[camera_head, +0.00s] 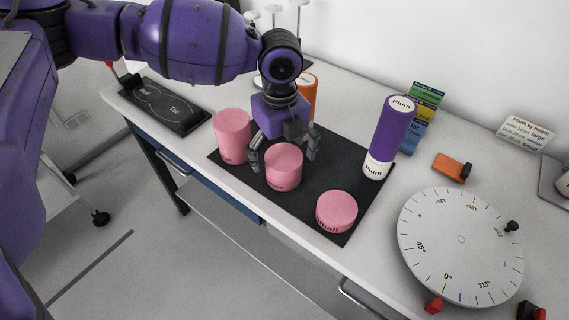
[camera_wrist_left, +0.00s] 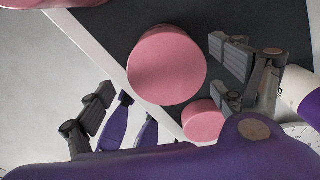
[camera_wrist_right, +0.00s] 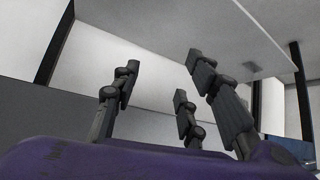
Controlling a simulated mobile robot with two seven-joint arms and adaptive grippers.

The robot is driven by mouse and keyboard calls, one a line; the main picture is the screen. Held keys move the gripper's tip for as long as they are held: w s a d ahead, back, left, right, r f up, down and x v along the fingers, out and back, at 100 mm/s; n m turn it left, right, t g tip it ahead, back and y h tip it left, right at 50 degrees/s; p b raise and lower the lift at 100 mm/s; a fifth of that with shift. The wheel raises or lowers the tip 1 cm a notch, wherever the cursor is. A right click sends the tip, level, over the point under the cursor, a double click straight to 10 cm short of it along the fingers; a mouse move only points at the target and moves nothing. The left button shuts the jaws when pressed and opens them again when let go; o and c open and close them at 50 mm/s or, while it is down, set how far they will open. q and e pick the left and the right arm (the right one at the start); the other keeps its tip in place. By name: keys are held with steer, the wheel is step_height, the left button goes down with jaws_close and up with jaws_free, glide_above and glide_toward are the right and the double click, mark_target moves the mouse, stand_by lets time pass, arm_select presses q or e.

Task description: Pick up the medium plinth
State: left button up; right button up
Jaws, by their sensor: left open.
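Three pink plinths of differing height stand on a dark mat (camera_head: 328,158). The medium plinth (camera_head: 284,171) is in the middle, between the tall plinth (camera_head: 232,138) and the small plinth (camera_head: 337,212). My left gripper (camera_head: 284,152) points down, open, with its fingers on either side of the medium plinth's upper part in the head view. In the left wrist view the medium plinth (camera_wrist_left: 167,66) lies ahead between the spread fingers, with the small plinth (camera_wrist_left: 203,121) beyond. Contact cannot be made out. My right gripper (camera_wrist_right: 160,85) shows only in the right wrist view, fingers spread and empty.
A purple-and-white cylinder marked Plum (camera_head: 389,137) stands at the mat's right edge. An orange cylinder (camera_head: 309,92) stands behind my left gripper. A white turntable dial (camera_head: 460,245) is at the right. A black Tool tray (camera_head: 165,105) is at the left.

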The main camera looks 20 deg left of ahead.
arm_select(q)
steer(key=f, duration=0.4)
steer(key=shift+w+d, duration=0.15)
steer(key=shift+w, duration=0.1)
steer(key=shift+f, duration=0.3)
steer(key=shift+c, duration=1.4)
steer(key=c, duration=0.8)
steer(key=shift+c, duration=1.2)
arm_select(e)
steer(key=shift+w+r, duration=0.25)
arm_select(q)
steer(key=shift+r, duration=0.1)
